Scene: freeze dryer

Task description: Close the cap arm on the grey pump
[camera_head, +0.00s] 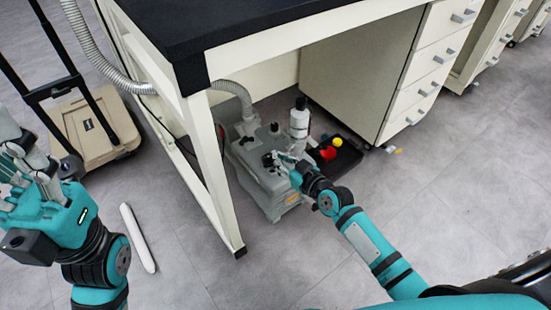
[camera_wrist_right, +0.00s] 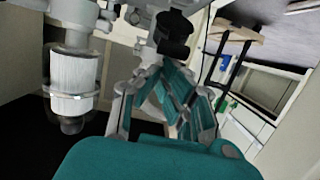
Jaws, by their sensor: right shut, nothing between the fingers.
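The grey pump (camera_head: 246,163) stands on the floor under the black-topped table in the head view. Black fittings (camera_head: 268,160) sit on its top, and a black knob-like part (camera_wrist_right: 172,34) shows just beyond my fingers in the wrist view. I cannot tell which part is the cap arm or how it stands. My right gripper (camera_head: 286,158) is shut and empty at the pump's top right side; its teal fingers (camera_wrist_right: 185,98) show close together in the wrist view and hide part of the pump. My left gripper (camera_head: 28,165) is open and empty, away from the pump.
A clear-and-white filter bottle (camera_head: 299,122) stands beside the pump, also close in the wrist view (camera_wrist_right: 75,78). A black tray (camera_head: 347,158) holds red and yellow items. The table leg (camera_head: 213,170) and drawer cabinet (camera_head: 385,75) flank the space. A beige cart (camera_head: 90,125) stands left.

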